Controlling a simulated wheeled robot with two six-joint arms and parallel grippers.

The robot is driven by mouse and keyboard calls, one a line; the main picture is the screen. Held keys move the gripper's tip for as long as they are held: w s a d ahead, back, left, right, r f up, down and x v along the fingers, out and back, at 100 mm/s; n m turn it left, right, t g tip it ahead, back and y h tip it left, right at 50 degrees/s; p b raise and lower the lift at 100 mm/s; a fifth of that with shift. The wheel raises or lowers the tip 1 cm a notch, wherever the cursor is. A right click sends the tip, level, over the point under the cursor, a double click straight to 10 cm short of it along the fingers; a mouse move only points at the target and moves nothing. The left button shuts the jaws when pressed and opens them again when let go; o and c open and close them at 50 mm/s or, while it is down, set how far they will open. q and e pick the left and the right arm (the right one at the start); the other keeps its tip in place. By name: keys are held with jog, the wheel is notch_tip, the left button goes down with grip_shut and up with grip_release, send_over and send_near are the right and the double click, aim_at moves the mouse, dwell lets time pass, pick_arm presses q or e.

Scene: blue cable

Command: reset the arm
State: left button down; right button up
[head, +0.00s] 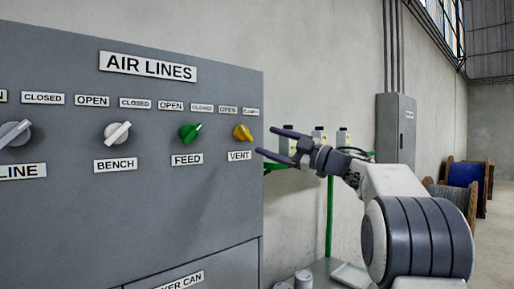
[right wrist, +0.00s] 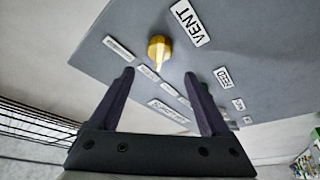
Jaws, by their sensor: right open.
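My right gripper (head: 265,141) is open and empty, in front of the grey panel's right edge beside the yellow VENT knob (head: 243,132). The fingers look apart from the knob. In the right wrist view, the open fingers (right wrist: 159,73) spread wide with the yellow knob (right wrist: 159,49) beyond them, in the gap between. The knob's narrow end points toward the row of small labels; I cannot tell its exact setting. My left gripper is not in view.
The grey AIR LINES panel (head: 120,215) fills the left, with a green FEED knob (head: 190,133), a white BENCH knob (head: 117,133) and another at far left. A grey wall cabinet (head: 396,128), a green post (head: 329,215) and cable reels (head: 464,174) stand right. Floor beyond is open.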

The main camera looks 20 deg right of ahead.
jog(key=shift+v, duration=1.15)
jog(key=shift+w, duration=0.1)
